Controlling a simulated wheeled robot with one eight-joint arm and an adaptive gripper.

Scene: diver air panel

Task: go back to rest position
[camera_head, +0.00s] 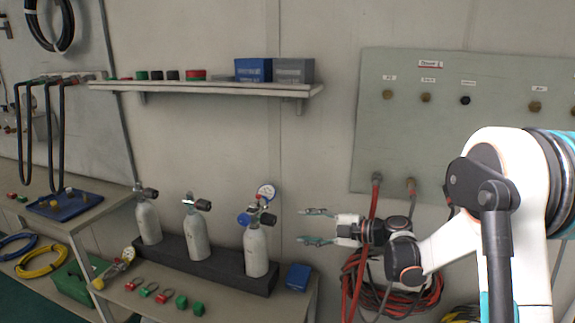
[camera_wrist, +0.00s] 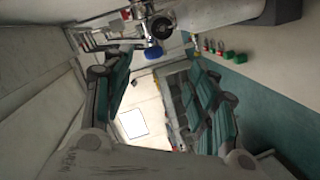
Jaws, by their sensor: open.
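My gripper (camera_head: 318,227) is open and empty in the head view, held in the air right of the rightmost gas cylinder (camera_head: 256,250) and above the blue box (camera_head: 298,277). Its two teal-padded fingers point left and are spread apart. My arm comes in from the right edge. The wrist view shows both fingers (camera_wrist: 165,95) wide apart with nothing between them. That view is tilted, with a cylinder (camera_wrist: 215,14) and a blue knob (camera_wrist: 153,53) near its top. The cylinder carries a gauge (camera_head: 265,192) on its valve in the head view.
Two more cylinders (camera_head: 196,235) stand in the dark rack (camera_head: 185,258) on the bench. A shelf (camera_head: 200,88) with blue and grey boxes hangs above. A grey panel (camera_head: 440,120) is behind my arm, with red hoses (camera_head: 373,225) hanging below. Green and red caps lie in front.

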